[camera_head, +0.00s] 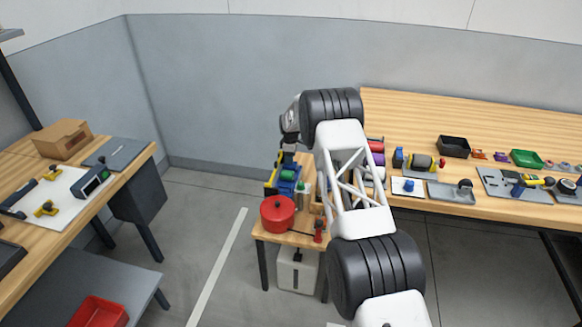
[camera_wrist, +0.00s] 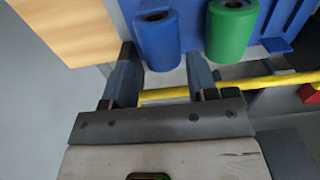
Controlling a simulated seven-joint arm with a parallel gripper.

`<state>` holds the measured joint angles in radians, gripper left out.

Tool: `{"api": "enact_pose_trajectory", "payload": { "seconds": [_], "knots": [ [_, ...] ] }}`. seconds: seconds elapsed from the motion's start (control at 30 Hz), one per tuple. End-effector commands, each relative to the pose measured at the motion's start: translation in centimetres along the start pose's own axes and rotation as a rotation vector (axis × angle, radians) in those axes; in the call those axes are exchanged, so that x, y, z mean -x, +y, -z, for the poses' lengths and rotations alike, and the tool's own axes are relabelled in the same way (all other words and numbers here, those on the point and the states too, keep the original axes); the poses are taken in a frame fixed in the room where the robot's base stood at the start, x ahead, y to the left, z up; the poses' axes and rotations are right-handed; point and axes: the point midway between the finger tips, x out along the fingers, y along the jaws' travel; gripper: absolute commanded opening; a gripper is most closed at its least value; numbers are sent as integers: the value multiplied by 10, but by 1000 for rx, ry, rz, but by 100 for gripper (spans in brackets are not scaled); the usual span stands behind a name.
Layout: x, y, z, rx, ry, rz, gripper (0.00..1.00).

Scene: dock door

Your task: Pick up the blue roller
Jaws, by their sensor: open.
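The blue roller (camera_wrist: 157,42) is a short upright cylinder with a dark hole in its end, at the top of the wrist view. A green roller (camera_wrist: 231,32) stands just right of it, on a blue holder (camera_wrist: 185,15). My gripper (camera_wrist: 161,58) is open, with one finger on each side of the blue roller's near end. I cannot tell whether the fingers touch it. In the head view the blue holder (camera_head: 285,187) is on the small wooden table, with my gripper (camera_head: 287,158) above it, partly hidden by my arm.
A yellow bar (camera_wrist: 240,85) crosses behind the fingers in the wrist view. A red pot (camera_head: 277,214) stands at the small table's front. A long wooden bench (camera_head: 430,120) with several items is at right, another workbench (camera_head: 120,180) at left. Open floor lies between.

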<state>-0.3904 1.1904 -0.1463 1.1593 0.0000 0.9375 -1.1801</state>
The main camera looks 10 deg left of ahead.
Motion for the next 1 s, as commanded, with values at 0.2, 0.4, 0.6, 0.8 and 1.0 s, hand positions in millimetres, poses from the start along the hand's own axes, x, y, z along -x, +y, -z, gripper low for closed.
{"api": "enact_pose_trajectory", "payload": {
  "seconds": [0.2, 0.4, 0.6, 0.8, 1.0],
  "knots": [
    [-1, 0, 0, 0, 0, 1, 53],
    [-10, 0, -1, 0, -1, 2, 53],
    [-28, -1, -3, 0, -1, 2, 53],
    [-45, -1, -3, 0, 0, 1, 53],
    [-52, -1, -3, 0, 0, 1, 53]
  ]
}}
